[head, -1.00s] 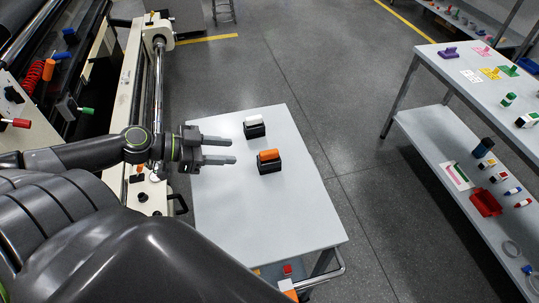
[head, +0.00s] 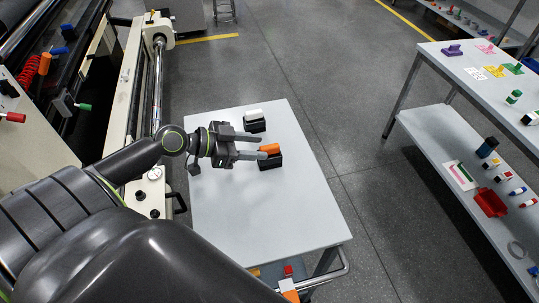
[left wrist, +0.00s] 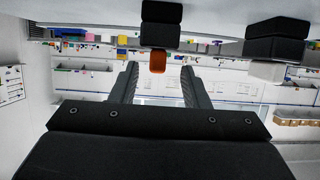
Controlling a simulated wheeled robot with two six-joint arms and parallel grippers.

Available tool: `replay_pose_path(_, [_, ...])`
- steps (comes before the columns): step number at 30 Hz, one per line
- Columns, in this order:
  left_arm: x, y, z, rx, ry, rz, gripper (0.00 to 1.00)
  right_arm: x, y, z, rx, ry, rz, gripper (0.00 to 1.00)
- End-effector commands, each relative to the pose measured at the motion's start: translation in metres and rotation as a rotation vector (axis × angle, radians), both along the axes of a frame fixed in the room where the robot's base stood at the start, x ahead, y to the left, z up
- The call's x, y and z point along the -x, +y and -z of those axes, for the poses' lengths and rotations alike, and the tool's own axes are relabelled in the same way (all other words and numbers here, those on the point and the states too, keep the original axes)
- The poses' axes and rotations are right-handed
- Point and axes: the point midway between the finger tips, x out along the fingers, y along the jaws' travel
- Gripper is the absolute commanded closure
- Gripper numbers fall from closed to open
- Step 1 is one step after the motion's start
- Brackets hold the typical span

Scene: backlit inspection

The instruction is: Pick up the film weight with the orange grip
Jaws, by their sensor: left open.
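The film weight with the orange grip (head: 271,148) is a black block with an orange bar on top, standing on the pale table (head: 250,215). It also shows in the left wrist view, where its orange grip (left wrist: 158,61) hangs upside down in line with the gap between the fingers. My left gripper (head: 261,147) is open and empty, its fingertips at the weight's left side; one finger partly covers the weight's left end in the head view. I cannot tell if they touch. My right gripper is not in view.
A similar black weight with a white grip (head: 253,114) stands just behind, close to the upper finger; it shows in the left wrist view (left wrist: 278,40). The table's front is clear. A machine with a roller (head: 158,85) stands left, and a shelf unit (head: 440,130) right.

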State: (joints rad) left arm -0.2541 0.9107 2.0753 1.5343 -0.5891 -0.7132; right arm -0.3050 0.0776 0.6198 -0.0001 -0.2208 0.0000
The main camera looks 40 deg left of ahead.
Motion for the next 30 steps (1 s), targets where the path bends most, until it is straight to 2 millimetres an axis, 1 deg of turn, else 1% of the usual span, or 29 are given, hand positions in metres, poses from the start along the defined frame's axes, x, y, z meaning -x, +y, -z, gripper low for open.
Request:
replay_pose_path(3, [-0.005,-0.005,0.002,0.002,-0.001,0.0,0.58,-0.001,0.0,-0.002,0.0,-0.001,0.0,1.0])
replay_pose_path(11, [-0.011,-0.01,0.004,0.003,-0.001,-0.001,0.58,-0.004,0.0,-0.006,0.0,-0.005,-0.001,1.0])
replay_pose_path(18, [-0.026,-0.027,0.011,0.005,0.0,-0.001,0.58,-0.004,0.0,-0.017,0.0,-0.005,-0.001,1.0])
replay_pose_path(24, [-0.039,-0.037,0.019,0.003,0.0,-0.001,0.58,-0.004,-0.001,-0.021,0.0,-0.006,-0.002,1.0])
replay_pose_path(30, [-0.042,-0.04,0.023,-0.002,0.001,0.001,0.58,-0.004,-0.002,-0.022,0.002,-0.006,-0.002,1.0])
